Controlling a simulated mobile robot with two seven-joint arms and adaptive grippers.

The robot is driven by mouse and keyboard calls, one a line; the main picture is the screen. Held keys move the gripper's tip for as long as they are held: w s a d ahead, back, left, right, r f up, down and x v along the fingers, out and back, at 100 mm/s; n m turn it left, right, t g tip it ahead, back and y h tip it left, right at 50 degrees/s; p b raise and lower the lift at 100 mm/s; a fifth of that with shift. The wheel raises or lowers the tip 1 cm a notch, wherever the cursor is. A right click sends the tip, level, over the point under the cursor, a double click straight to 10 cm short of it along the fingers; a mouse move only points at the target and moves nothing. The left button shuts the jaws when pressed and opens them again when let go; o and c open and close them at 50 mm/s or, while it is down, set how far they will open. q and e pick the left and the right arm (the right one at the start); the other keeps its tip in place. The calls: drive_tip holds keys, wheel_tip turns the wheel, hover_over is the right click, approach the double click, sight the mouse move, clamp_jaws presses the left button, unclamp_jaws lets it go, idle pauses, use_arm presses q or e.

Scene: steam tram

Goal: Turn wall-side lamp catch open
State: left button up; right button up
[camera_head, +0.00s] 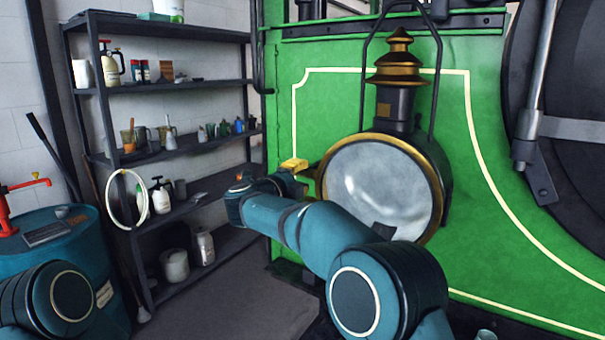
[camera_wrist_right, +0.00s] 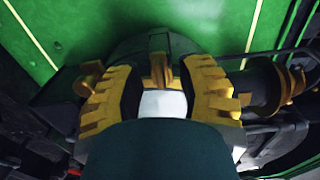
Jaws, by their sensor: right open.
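The lamp (camera_head: 385,185) is a round lamp with a brass rim and pale glass, fixed to the green panel, with a dark chimney and brass cap on top. In the right wrist view, a small upright brass catch (camera_wrist_right: 159,70) shows at the edge of the dark lamp body. My right gripper (camera_wrist_right: 157,88) is open, its yellow ridged fingers on either side of the catch. I cannot tell whether they touch it. In the head view, my right gripper (camera_head: 296,168) is at the wall-side edge of the lamp and largely hides the catch. My left gripper is out of view.
A dark shelf rack (camera_head: 180,147) with cans and bottles stands left against the white wall. A blue drum (camera_head: 75,260) with a red hand pump (camera_head: 12,200) stands at far left. The green panel (camera_head: 480,130) fills the right. Some floor between rack and panel is clear.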

drive_tip(key=shift+w+d, duration=0.35)
drive_tip(key=shift+w, duration=0.1)
clamp_jaws()
drive_tip(key=shift+r, duration=0.1)
